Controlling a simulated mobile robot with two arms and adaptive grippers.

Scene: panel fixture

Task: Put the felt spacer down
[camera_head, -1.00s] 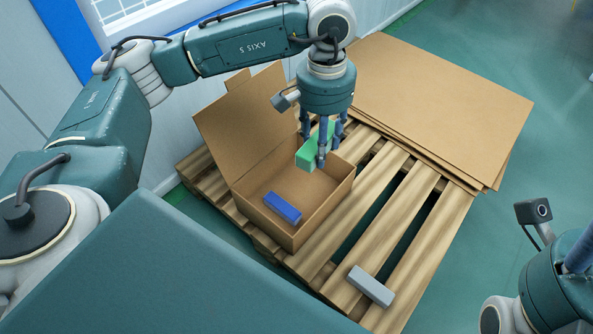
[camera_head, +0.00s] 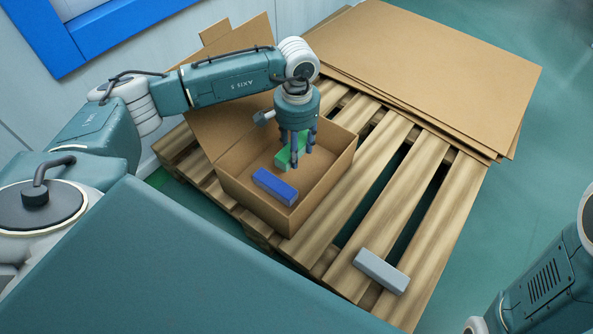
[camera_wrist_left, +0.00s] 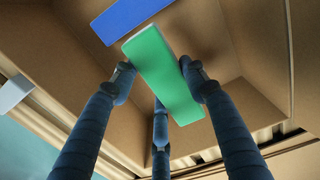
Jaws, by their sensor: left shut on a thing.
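The felt spacer, a green block (camera_head: 284,157), is between the fingers of my left gripper (camera_head: 298,158), inside the open cardboard box (camera_head: 321,187). In the left wrist view, the fingers are shut on the green block (camera_wrist_left: 163,73), with one finger on each side and a third below it in the picture. The box floor lies beyond it; I cannot tell whether the block touches it. A blue block (camera_head: 274,187) lies in the box near its front wall, apart from the green block. My right gripper is not in view.
The box stands on a wooden pallet (camera_head: 440,215), with its lid flap (camera_head: 232,103) raised at the back left. A grey block (camera_head: 381,271) lies on the front slats. Flat cardboard sheets (camera_head: 430,70) cover the back of the pallet. The slats right of the box are clear.

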